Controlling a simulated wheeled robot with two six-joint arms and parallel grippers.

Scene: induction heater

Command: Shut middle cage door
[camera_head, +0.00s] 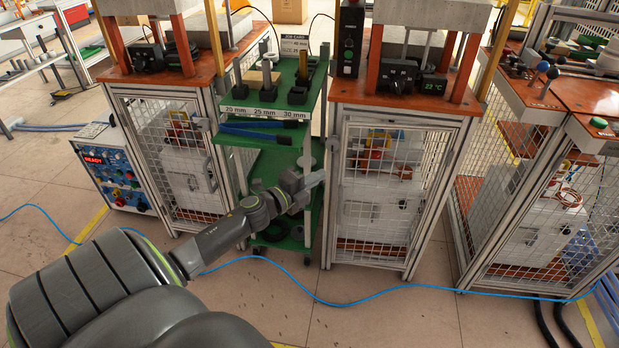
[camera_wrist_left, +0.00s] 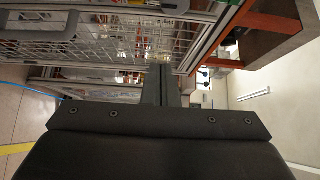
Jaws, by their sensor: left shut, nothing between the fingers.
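The middle cage (camera_head: 332,215) stands right of centre under an orange-topped bench. Its mesh door (camera_head: 382,215) has a metal frame, with a grey latch-like block (camera_head: 333,145) at its upper left. I cannot tell whether the door is fully closed or slightly ajar. My left gripper (camera_head: 317,180) is shut and empty, just left of the door's left edge and below that block. In the left wrist view its closed fingers (camera_wrist_left: 165,85) point toward mesh and metal framing (camera_wrist_left: 100,45). Contact with the door is unclear. My right gripper is in neither view.
A green tool cart (camera_head: 265,132) stands left of the middle cage, behind my left arm. Another cage (camera_head: 180,165) is left of it, and a larger mesh enclosure (camera_head: 530,215) stands right. A blue cable (camera_head: 370,303) crosses the open floor in front.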

